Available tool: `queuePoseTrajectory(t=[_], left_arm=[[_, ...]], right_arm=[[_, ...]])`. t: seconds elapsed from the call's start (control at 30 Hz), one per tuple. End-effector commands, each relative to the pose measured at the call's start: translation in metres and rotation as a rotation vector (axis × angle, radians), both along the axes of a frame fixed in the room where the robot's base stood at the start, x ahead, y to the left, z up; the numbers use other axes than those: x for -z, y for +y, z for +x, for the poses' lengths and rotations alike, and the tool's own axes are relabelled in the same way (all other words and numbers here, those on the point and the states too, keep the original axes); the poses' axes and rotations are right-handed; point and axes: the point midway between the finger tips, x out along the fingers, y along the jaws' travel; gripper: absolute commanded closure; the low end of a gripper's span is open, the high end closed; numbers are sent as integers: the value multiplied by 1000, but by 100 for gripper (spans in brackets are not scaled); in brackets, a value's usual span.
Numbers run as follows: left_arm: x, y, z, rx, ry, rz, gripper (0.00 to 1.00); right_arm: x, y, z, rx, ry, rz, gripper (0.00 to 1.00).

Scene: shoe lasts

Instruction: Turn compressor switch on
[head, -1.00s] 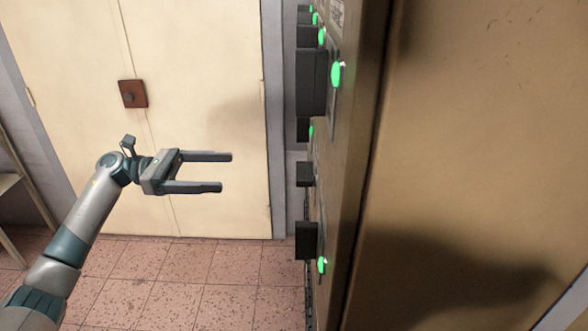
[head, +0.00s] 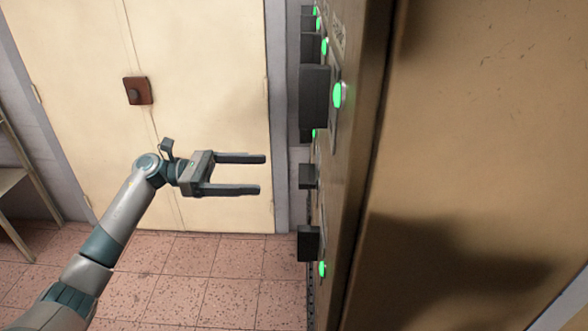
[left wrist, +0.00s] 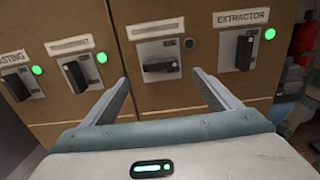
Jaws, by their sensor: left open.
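A black switch handle (left wrist: 161,67) lies about level on its plate in the left wrist view. The round lamp (left wrist: 188,44) beside it is grey and unlit. The label above it (left wrist: 155,28) is too blurred to read, so I cannot confirm that it says compressor. My left gripper (left wrist: 168,92) is open and empty, its fingers on either side of this switch in the picture. In the head view, my left gripper (head: 262,174) stands to the left of the cabinet's switch face, apart from a black handle (head: 308,176). My right gripper is in neither view.
The neighbouring switches, one labelled EXTRACTOR (left wrist: 245,50), have upright or tilted handles and green lamps. They jut from the tall metal cabinet (head: 460,150). A cream double door (head: 200,80) stands behind. The tiled floor (head: 200,280) below is open.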

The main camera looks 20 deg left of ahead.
Motion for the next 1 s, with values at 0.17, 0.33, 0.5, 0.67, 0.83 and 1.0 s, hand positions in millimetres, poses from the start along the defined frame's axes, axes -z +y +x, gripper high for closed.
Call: queuePoseTrajectory(t=[0.17,0.33,0.5,0.67,0.83,1.0], left_arm=[[-4,-19,5,1,-1,-2,17],[-5,-51,14,2,0,-3,17],[-4,-76,21,2,0,-2,17],[-3,-92,27,0,-1,-2,17],[-1,-99,28,0,0,-1,17],[0,-100,29,0,-1,0,17]], right_arm=[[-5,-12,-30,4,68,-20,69],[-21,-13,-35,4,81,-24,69],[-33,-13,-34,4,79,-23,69],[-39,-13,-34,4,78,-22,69],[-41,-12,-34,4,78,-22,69],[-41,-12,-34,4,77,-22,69]])
